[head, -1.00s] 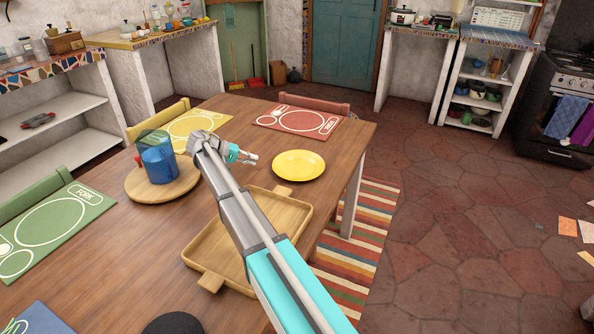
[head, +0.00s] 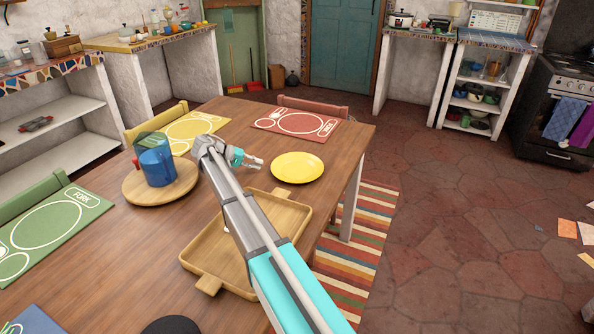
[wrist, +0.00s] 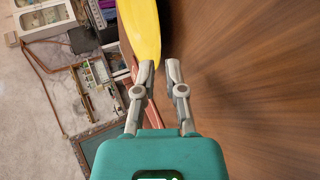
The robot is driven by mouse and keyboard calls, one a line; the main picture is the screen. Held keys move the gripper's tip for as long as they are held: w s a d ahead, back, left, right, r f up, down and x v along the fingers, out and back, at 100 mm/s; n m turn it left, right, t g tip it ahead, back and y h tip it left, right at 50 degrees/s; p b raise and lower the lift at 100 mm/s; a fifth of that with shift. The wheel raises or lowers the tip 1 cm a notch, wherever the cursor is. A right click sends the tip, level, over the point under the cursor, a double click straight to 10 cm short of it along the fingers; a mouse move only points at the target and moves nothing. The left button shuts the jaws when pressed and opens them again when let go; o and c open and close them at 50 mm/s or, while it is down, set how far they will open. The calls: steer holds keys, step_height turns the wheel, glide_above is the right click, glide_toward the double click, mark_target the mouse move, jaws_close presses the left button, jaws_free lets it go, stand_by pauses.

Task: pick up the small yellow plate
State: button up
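The small yellow plate (head: 297,167) lies on the wooden table, near its right edge. My gripper (head: 260,161) is just left of the plate's rim, low over the table, with a small gap showing in the head view. In the wrist view the yellow plate (wrist: 140,27) shows edge-on ahead of the fingers, its near rim close to the left fingertip. My gripper (wrist: 160,66) is open there, with nothing held between the fingers. Whether the rim touches a finger is unclear.
A wooden tray (head: 296,212) lies in front of the plate, partly under my arm. A blue pitcher (head: 157,160) stands on a round board (head: 132,188) to the left. A red placemat (head: 297,122) lies behind the plate.

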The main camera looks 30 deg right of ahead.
mark_target(271, 174)
steer(key=b+x, duration=0.1)
steer(key=x, duration=0.1)
steer(key=b+x, duration=0.1)
steer(key=x, duration=0.1)
steer(key=shift+s, duration=0.4)
steer(key=shift+d+f, duration=0.25)
steer(key=shift+d, duration=0.15)
steer(key=shift+c, duration=0.3)
jaws_close()
steer(key=shift+r, duration=0.2)
